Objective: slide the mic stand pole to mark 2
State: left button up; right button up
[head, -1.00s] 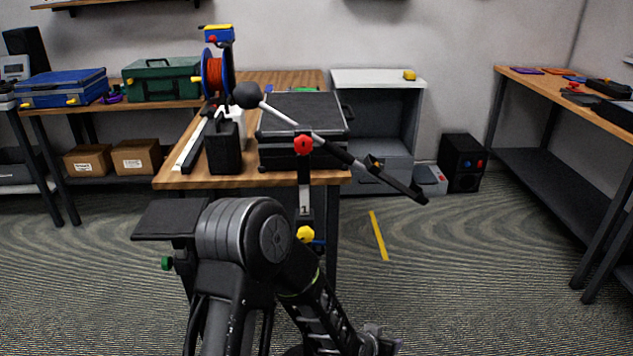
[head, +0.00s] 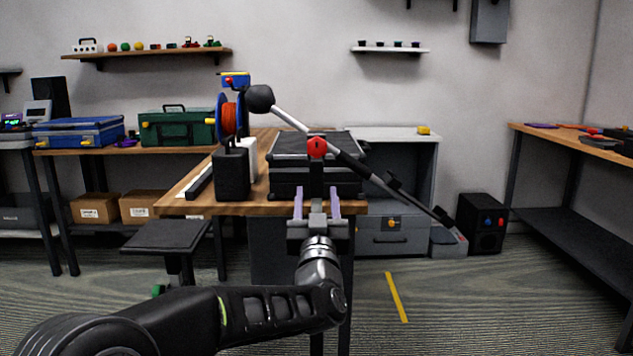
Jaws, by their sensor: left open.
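The mic stand has a slanted boom (head: 350,163) with a round black microphone head (head: 260,98) at its upper left end. A red knob (head: 317,148) joins the boom to the upright pole (head: 316,180). My left gripper (head: 317,203) is open, pointing up and away, with its two purple-lined fingers either side of the pole in the picture. Whether they touch it or are only in front of it, I cannot tell. My gripper and wrist hide the pole's lower part, its marks and any lower knob. My right gripper is not in view.
A yellow line (head: 397,297) marks open floor at right. A dark stool-like top (head: 165,236) is at left.

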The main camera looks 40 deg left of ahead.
aim_at(316, 179)
pick_arm(q)
jog(key=shift+b+x, duration=0.35)
jog(key=shift+x, duration=3.55)
jog(key=shift+c, duration=0.3)
grip_shut()
